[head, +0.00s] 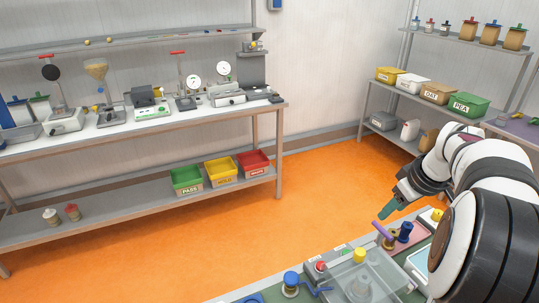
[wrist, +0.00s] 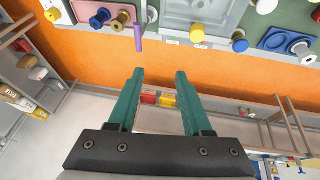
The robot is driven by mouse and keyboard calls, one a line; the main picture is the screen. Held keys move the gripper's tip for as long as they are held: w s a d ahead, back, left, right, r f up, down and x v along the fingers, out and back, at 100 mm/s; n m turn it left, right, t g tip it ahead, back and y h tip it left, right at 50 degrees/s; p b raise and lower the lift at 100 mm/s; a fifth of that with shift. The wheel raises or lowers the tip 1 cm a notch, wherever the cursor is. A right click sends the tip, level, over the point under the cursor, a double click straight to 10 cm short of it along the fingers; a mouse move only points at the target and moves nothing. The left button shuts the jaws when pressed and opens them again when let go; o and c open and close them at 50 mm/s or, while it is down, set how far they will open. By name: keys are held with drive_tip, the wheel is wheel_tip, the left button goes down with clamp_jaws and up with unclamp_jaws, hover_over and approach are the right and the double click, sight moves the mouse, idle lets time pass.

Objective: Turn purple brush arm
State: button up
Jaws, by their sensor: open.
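The purple brush arm (head: 383,231) is a short bar at the bench's far edge, beside a dark blue knob. In the wrist view the purple arm (wrist: 138,36) points down past the bench edge, next to a brass-coloured spool (wrist: 119,22) and the blue knob (wrist: 99,18). My gripper (head: 386,214) is above and close to the purple arm in the head view. In the wrist view my gripper (wrist: 158,74) has its two green fingers apart with nothing between them. The purple arm lies ahead of the left fingertip, and I see no contact.
The blue knob (head: 404,231) stands close beside the purple arm. A clear-covered box (head: 365,278), a red button (head: 320,266) and a blue-handled valve (head: 291,282) are on the same bench. Orange floor lies beyond the bench edge. A shelf with labelled bins (head: 470,104) stands at the right.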

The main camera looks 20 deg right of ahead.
approach(384, 231)
drive_tip(key=shift+h, duration=0.4)
drive_tip(key=x, duration=0.8)
drive_tip(key=shift+a, duration=0.25)
clamp_jaws()
idle(0.6)
